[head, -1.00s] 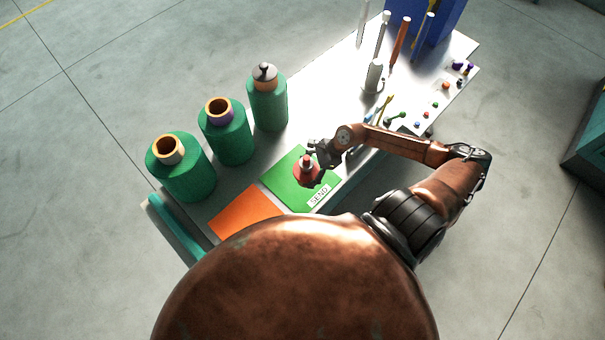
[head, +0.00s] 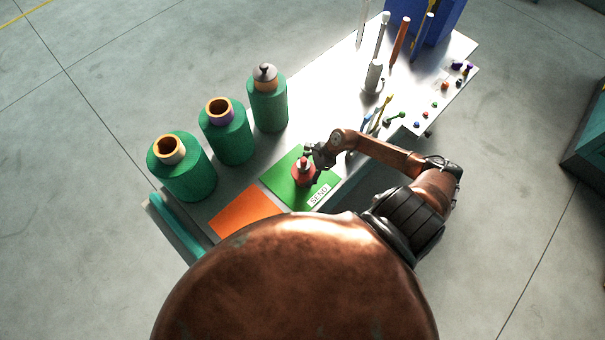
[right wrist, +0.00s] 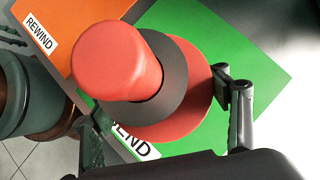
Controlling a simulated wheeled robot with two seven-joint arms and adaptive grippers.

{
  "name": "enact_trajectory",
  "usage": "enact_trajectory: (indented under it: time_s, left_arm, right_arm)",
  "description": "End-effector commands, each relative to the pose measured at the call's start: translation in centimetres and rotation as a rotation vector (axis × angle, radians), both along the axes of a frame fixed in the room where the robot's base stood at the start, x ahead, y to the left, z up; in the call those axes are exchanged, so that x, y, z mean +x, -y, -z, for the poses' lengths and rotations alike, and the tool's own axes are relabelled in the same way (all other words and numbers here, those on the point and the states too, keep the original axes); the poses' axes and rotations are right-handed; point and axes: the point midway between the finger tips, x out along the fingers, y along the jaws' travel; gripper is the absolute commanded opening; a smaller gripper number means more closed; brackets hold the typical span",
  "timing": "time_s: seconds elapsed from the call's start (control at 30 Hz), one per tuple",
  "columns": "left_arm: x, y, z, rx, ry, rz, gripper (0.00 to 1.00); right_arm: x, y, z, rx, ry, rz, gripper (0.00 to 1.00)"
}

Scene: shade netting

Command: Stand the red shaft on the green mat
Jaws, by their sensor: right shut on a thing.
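The red shaft (head: 302,176), with a wide red base and a dark grey collar, is upright over the green mat (head: 283,183) in the head view. In the right wrist view the red shaft (right wrist: 118,62) points toward the camera, with the green mat (right wrist: 255,70) behind it. My right gripper (head: 311,165) is shut on the shaft; its fingers show on either side of the base in the wrist view. The base hides part of the mat and its "SEND" label. I cannot tell whether the base touches the mat. My left gripper is not in view.
An orange mat (head: 243,212), labelled "REWIND" in the wrist view, lies beside the green one. Several green netting rolls (head: 228,140) stand along the table's left edge. Upright tools, a blue box (head: 440,18) and small coloured parts are at the far right end.

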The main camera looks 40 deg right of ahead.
Motion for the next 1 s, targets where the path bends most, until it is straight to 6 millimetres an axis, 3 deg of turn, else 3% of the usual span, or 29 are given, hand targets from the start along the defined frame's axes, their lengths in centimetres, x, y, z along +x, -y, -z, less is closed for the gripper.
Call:
enact_trajectory:
  time_s: [0.13, 0.17, 0.2, 0.5, 0.83, 1.0]
  left_arm:
    - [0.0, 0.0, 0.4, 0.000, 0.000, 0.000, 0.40]
    - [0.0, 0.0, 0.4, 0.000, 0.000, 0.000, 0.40]
    - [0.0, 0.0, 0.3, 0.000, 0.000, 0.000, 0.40]
    - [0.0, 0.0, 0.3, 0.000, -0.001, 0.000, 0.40]
    - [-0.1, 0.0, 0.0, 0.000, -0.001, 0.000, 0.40]
    - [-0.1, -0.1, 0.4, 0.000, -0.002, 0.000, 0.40]
  right_arm:
    - [0.2, 0.0, 0.2, 0.002, 0.003, 0.000, 0.09]
    - [0.0, 0.0, 0.3, -0.001, 0.000, 0.000, 0.66]
    - [0.0, 0.0, 0.3, -0.001, 0.000, 0.000, 0.68]
    - [0.0, 0.0, 0.2, 0.000, 0.000, 0.000, 0.88]
    - [0.0, 0.0, 0.0, 0.000, 0.000, 0.000, 0.88]
    - [-0.7, 1.2, -1.5, -0.006, 0.000, -0.002, 0.88]
